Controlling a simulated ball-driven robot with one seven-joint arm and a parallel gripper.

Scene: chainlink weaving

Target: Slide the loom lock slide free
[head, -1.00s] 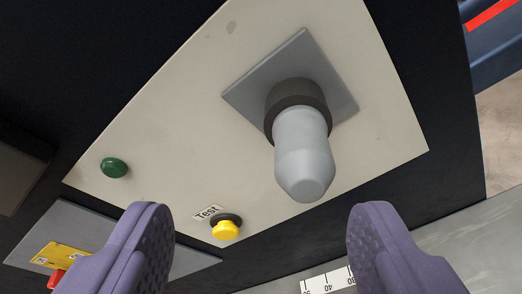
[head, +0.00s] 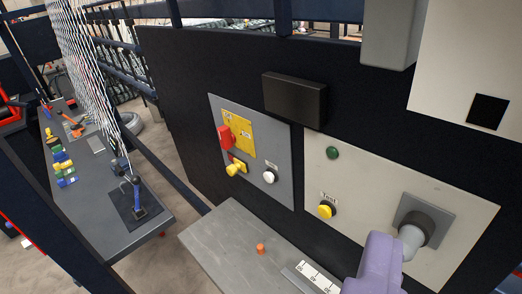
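No part is labelled as the loom lock slide, and I cannot tell which one it is. A grey panel (head: 279,185) carries a yellow plate (head: 239,136), a red block (head: 226,137), a yellow knob (head: 237,168) and a white button (head: 269,177). A cream panel (head: 345,178) to its right carries a green button (head: 332,153), a yellow Test button (head: 326,210) and a grey cylindrical knob (head: 410,240) on a square plate. The other finger is not visible. Contact cannot be told.
A grey ledge (head: 235,250) below the panels holds a small orange peg (head: 261,249) and a white scale (head: 317,276). A dark box (head: 295,99) juts out above. At left, a workbench (head: 100,205) holds tools and coloured blocks, with hanging wires beside it.

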